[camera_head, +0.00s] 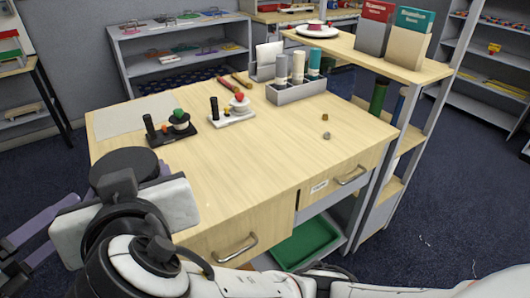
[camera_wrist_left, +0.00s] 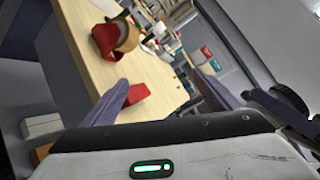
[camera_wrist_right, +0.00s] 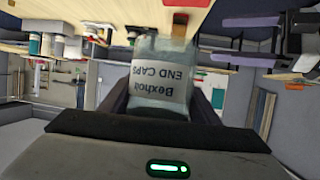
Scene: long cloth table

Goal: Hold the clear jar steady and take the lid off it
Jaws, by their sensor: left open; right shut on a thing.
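The clear jar (camera_wrist_right: 160,52), with a pale label reading "END CAPS" upside down, is between the fingers of my right gripper (camera_wrist_right: 160,98) in the right wrist view. That gripper is shut on it. I cannot clearly make out the lid. The jar does not show in the head view. A gripper with purple fingers (camera_head: 25,238), which I take to be my left, is off the left side of the desk in the head view, apart and empty. The left wrist view shows my left gripper (camera_wrist_left: 161,75) open, with nothing between its fingers.
A shelf (camera_head: 430,70) with two boxes stands on the right.

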